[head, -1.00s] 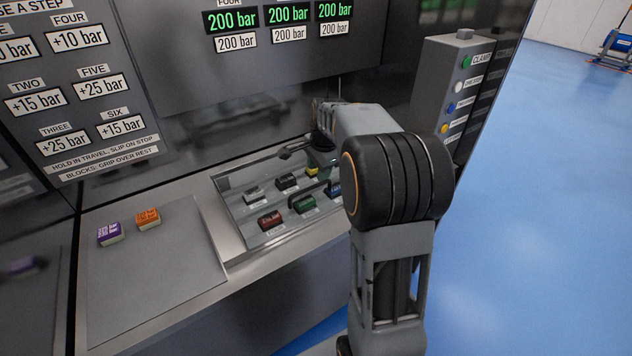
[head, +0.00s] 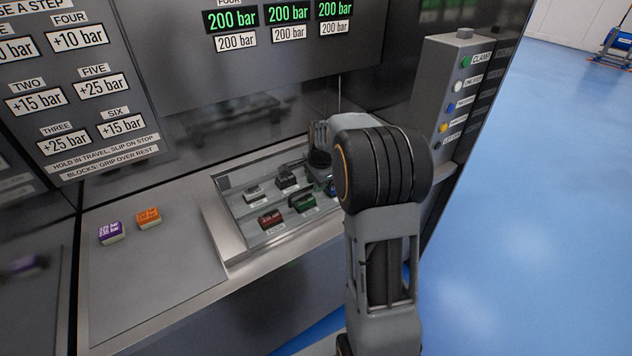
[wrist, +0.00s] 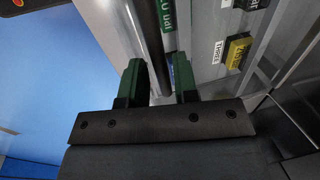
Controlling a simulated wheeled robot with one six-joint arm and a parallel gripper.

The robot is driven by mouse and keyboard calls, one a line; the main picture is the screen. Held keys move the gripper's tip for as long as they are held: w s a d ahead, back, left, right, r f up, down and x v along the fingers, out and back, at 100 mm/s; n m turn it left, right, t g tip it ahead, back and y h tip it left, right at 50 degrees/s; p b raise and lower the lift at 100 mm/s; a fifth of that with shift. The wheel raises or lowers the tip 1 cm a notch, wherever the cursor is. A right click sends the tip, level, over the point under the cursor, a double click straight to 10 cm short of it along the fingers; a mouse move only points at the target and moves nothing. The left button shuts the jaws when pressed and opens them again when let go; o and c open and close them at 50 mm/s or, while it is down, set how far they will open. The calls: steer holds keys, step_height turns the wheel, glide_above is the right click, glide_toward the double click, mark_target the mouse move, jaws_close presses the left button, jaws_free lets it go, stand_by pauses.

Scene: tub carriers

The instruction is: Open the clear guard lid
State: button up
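The clear guard lid (head: 238,187) appears to lie flat over a recess in the console ledge, with several coloured blocks seen through it. My arm crosses in front of its right end in the head view, so the gripper's fingertips are hidden there. In the wrist view, my gripper (wrist: 159,82) shows two green fingers standing apart. A dark round bar (wrist: 158,45) runs lengthwise between them, apparently the lid's handle. I cannot tell whether either finger touches it.
A purple block (head: 110,233) and an orange block (head: 148,217) lie on the ledge left of the recess. A button box (head: 450,95) stands at right, behind my arm. The upright display panel (head: 270,60) rises behind the ledge. Blue floor (head: 540,200) is open at right.

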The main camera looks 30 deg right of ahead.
jaws_close()
steer(key=shift+r, duration=0.1)
